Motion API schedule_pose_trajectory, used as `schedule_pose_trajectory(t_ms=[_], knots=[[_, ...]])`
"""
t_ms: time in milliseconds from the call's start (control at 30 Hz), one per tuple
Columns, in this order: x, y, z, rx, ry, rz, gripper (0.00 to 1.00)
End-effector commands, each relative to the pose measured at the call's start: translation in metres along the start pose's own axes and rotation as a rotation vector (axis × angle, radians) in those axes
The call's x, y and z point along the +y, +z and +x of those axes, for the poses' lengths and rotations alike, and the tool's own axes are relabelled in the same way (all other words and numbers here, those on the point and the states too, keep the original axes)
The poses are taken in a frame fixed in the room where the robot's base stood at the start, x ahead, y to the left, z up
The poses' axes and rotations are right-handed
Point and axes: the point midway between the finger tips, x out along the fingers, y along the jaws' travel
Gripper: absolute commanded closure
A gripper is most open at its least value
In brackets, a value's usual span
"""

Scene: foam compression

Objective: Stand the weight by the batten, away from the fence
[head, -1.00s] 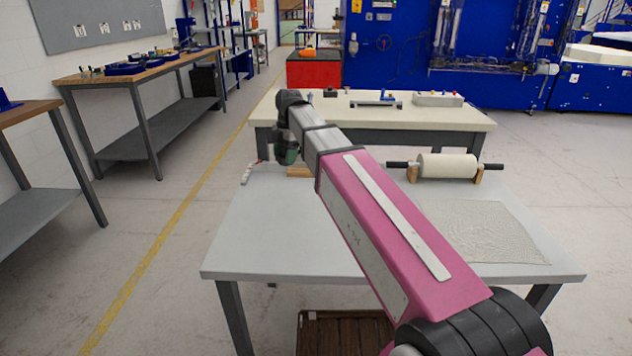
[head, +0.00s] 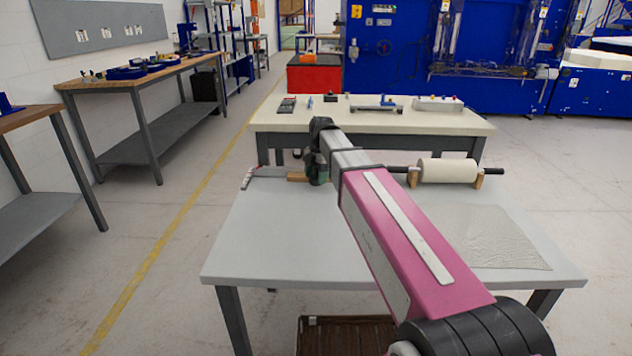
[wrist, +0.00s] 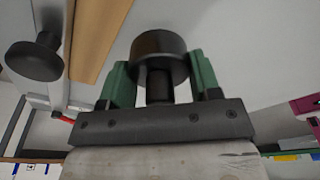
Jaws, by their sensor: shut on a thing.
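My gripper (wrist: 160,95) is shut on the weight (wrist: 158,58), a black round piece with a narrower stem, between its green fingers. In the head view my gripper (head: 319,168) is over the far edge of the grey table; the weight is hidden there. The batten (wrist: 102,30), a wooden strip, lies left of the held weight in the wrist view, with a gap between. It shows in the head view (head: 297,177) just left of my gripper. A pale bar with a red end, perhaps the fence (head: 268,171), lies further left. Whether the weight touches the table cannot be told.
A second black knobbed piece (wrist: 34,58) shows left of the batten in the wrist view. A pale roller with black handles (head: 447,170) sits on wooden supports at the back right. A thin textured sheet (head: 490,238) lies in front of it. The table's left front is clear.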

Motion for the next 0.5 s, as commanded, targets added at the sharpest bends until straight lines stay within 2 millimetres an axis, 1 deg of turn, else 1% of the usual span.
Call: schedule_pose_trajectory(t_ms=[100,167,500], knots=[[0.0,0.002,0.016,0.001,-0.002,0.0,0.94],[0.0,0.003,0.02,0.001,-0.001,0.0,0.94],[0.0,0.003,0.023,0.0,0.0,0.0,0.94]])
